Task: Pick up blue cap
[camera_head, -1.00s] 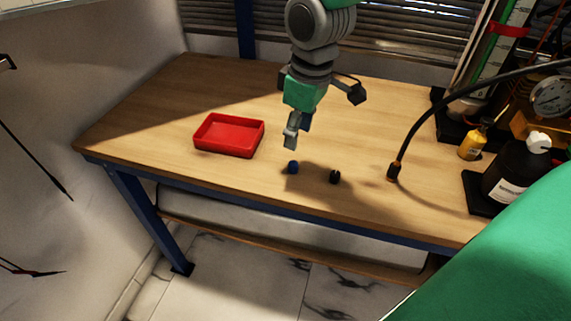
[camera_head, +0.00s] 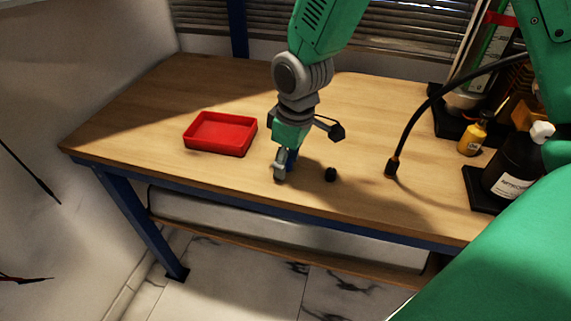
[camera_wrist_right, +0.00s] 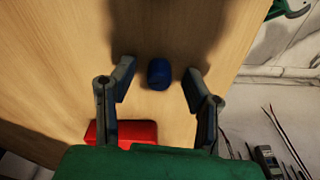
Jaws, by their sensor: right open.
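The blue cap (camera_wrist_right: 159,73) lies on the wooden table in the right wrist view, between my two open fingers and apart from both. In the head view it is mostly or wholly hidden behind my right gripper (camera_head: 285,170); I cannot tell whether the blue patch there is cap or finger. My right gripper also shows in the right wrist view (camera_wrist_right: 159,84), open and empty, pointing down at the table. My left gripper is not in view.
A red tray (camera_head: 220,134) stands left of my right gripper. A small black cap (camera_head: 330,174) lies to its right. A black flexible hose (camera_head: 405,135) ends on the table further right. A yellow bottle (camera_head: 472,138) and black bottle (camera_head: 510,172) stand at the right. The table's front edge is close.

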